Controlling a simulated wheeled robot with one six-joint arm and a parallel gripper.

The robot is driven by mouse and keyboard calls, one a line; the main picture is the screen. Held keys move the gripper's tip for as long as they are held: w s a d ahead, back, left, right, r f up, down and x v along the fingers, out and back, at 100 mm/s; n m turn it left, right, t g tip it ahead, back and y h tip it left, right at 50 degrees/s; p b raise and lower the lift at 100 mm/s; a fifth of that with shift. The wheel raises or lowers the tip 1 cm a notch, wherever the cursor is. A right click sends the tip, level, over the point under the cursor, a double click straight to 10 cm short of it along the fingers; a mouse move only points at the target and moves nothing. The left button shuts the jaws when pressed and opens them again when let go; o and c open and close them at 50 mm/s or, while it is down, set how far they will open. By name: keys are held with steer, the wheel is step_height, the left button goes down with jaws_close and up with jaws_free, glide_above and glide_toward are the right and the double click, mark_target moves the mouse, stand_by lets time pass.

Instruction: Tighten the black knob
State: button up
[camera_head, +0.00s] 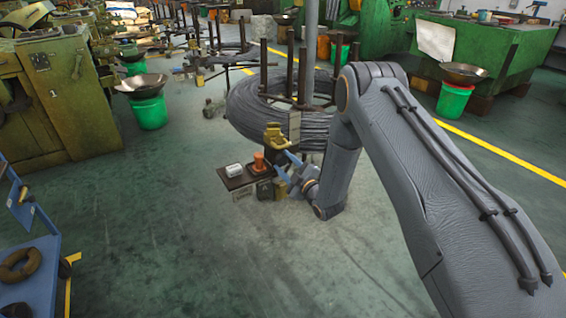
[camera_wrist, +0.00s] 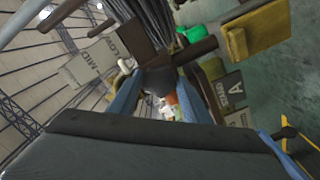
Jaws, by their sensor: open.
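My gripper (camera_head: 281,168) has blue fingers and is low beside a small dark stand (camera_head: 232,182) in the head view. In the wrist view its two blue fingers are apart, with a gap between them (camera_wrist: 158,88). A dark rounded shape (camera_wrist: 157,78) shows in that gap and may be the black knob. I cannot tell whether the fingers touch it. In the head view I cannot make out the knob; the gripper and nearby parts crowd that spot.
A red-orange piece (camera_head: 259,162) and a white piece (camera_head: 233,171) are on the stand. A yellowish fixture (camera_head: 275,137) rises behind. A large wire coil (camera_head: 260,112) stands behind the gripper. Plates marked LOW and MID (camera_wrist: 98,62) show in the wrist view. Front floor is clear.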

steer(key=shift+w+a, duration=0.3)
steer(key=shift+w, duration=0.2)
steer(key=c, duration=0.8)
steer(key=shift+o, duration=0.2)
